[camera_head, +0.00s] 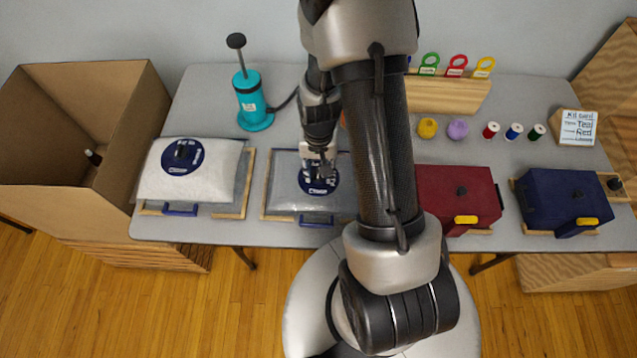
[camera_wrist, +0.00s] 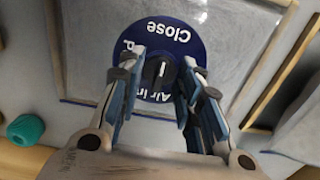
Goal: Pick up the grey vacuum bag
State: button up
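The grey vacuum bag (camera_head: 286,172) lies flat on the table below my gripper. It has a round navy disc (camera_head: 305,177) with white lettering, partly hidden by my gripper. In the wrist view the disc (camera_wrist: 188,38) reads "Close" and "Air In", with a black knob (camera_wrist: 158,74) at its middle. My gripper (camera_head: 319,170) points down over the disc. In the wrist view my gripper (camera_wrist: 163,62) has its fingers apart, one on each side of the knob. A small gap seems to show beside the knob; contact is unclear. A blue handle (camera_head: 316,221) is at the bag's front.
A puffy white bag (camera_head: 217,180) lies to the left, near an open cardboard box (camera_head: 150,112). A teal pump (camera_head: 254,103) stands behind. A red case (camera_head: 450,190), a navy case (camera_head: 560,195) and spools (camera_head: 514,131) are to the right. My arm hides the table's middle.

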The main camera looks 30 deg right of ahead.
jog(key=shift+r, duration=0.1)
grip_shut()
dwell(0.8)
